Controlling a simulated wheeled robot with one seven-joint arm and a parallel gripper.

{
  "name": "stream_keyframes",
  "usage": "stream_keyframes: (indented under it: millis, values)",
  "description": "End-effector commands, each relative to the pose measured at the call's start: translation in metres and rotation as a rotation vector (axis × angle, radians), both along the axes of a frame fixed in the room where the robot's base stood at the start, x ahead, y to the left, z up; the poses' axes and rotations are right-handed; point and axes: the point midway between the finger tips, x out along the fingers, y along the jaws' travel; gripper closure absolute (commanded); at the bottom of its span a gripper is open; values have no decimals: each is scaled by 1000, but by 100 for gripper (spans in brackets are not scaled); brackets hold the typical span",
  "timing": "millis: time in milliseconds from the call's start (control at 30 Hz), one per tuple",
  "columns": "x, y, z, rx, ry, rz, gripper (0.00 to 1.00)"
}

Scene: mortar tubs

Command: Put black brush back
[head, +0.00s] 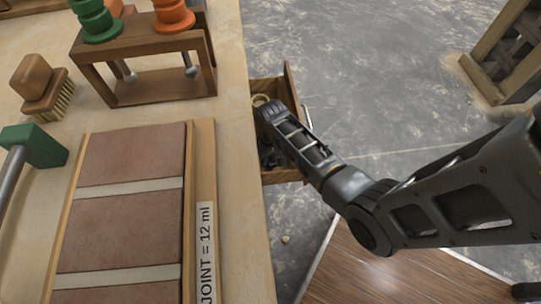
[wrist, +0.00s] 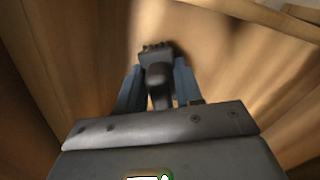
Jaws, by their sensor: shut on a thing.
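The black brush (wrist: 158,72) is between the fingers of my gripper (wrist: 158,88) in the wrist view. Its dark bristle end points away from the gripper, close to a wooden surface. My gripper is shut on its dark body. In the head view my arm reaches into an open wooden drawer (head: 291,92) at the table's right edge. The wrist view shows brown wooden walls around the gripper. The fingers and the brush are mostly hidden by the arm in the head view. I cannot tell whether the brush touches the drawer floor.
On the table (head: 235,150) are a wooden-handled brush (head: 36,80), a green-headed mallet (head: 38,145), a wooden rack (head: 145,75) with green and orange handles, and a brick panel (head: 130,215). A wooden crate (head: 507,55) stands far right.

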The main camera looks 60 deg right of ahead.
Motion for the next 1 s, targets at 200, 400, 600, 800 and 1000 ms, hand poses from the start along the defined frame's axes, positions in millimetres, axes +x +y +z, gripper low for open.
stream_keyframes:
  millis: [200, 400, 600, 800, 1000]
  values:
    - [0, 0, -2, 0, 0, 0, 53]
    - [0, 0, -2, 0, 0, 0, 39]
    - [0, 0, -1, 0, 0, 0, 39]
    - [1, 0, 21, -1, -2, 1, 39]
    - [0, 0, 63, -1, -2, 1, 39]
